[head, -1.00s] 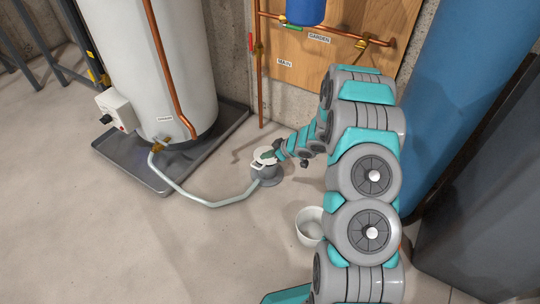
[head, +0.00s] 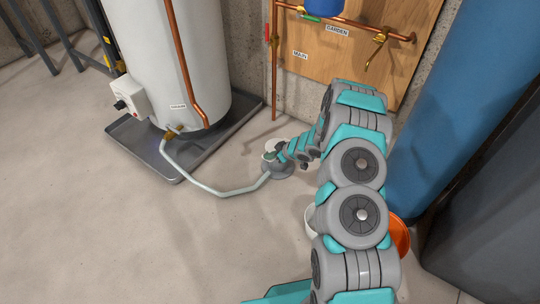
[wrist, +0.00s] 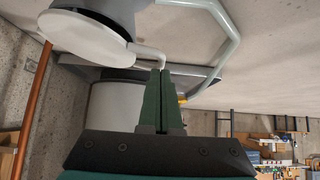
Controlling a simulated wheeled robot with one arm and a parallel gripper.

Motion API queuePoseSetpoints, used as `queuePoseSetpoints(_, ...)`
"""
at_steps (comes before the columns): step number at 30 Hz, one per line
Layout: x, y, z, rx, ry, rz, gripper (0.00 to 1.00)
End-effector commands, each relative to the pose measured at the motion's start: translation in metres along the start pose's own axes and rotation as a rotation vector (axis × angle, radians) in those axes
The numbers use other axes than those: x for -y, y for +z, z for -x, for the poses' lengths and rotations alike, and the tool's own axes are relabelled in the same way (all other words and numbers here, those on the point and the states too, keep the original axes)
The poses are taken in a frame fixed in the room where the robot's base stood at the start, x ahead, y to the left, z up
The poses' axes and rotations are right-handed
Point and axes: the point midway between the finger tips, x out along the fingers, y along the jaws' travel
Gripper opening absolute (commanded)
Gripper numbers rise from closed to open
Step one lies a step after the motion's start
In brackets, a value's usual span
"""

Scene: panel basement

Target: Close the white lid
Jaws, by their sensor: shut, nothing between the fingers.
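The white lid (head: 271,146) is a small pale disc at the grey floor pot (head: 284,172), left of my arm's end in the head view. In the wrist view the lid (wrist: 85,39) is a broad white disc at upper left, against the grey pot body (wrist: 112,12). The picture there is upside down. My gripper (head: 280,153) is beside the lid in the head view, small and partly hidden. In the wrist view its green fingers (wrist: 160,72) are together and empty, with the disc to their left.
A pale hose (head: 218,192) runs from the pot to the white water heater (head: 185,60) on a grey tray (head: 158,164). An orange bucket (head: 400,236) and a white bucket (head: 310,222) stand by my arm. A blue tank (head: 450,110) is at right. Open floor lies at left.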

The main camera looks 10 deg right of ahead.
Motion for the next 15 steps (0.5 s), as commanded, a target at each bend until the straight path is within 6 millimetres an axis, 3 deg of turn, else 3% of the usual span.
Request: queuePoseSetpoints(15, 0.009, 0.020, -0.020, -0.001, -0.002, 0.000, 0.00)
